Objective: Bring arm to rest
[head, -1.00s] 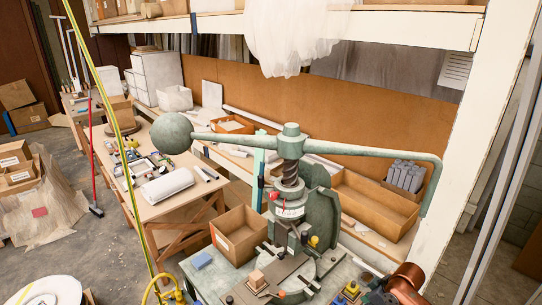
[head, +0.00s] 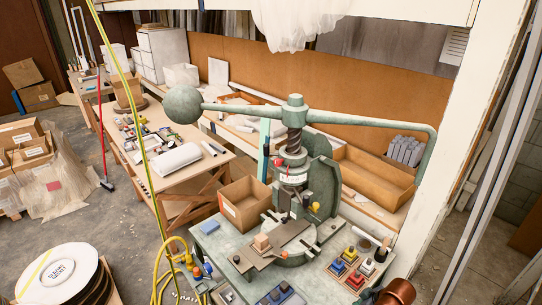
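The green fly press (head: 322,190) stands on a grey-green bench. Its long horizontal arm (head: 360,116) crosses the top of the screw. A round ball weight (head: 184,104) is at the arm's left end, and the right end bends down into a handle (head: 424,165). Nothing grips the arm or handle. A small wooden block (head: 262,242) sits on the plate in front of the screw. Neither of my grippers is in view. A copper-coloured cylinder at the bottom right edge may be part of my arm; I cannot tell.
An open cardboard box (head: 244,205) and blue block (head: 209,227) are at the bench's left. A tray of coloured buttons or blocks (head: 352,265) is front right. A yellow hose (head: 156,268) hangs front left. A white post (head: 468,130) stands right of the handle.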

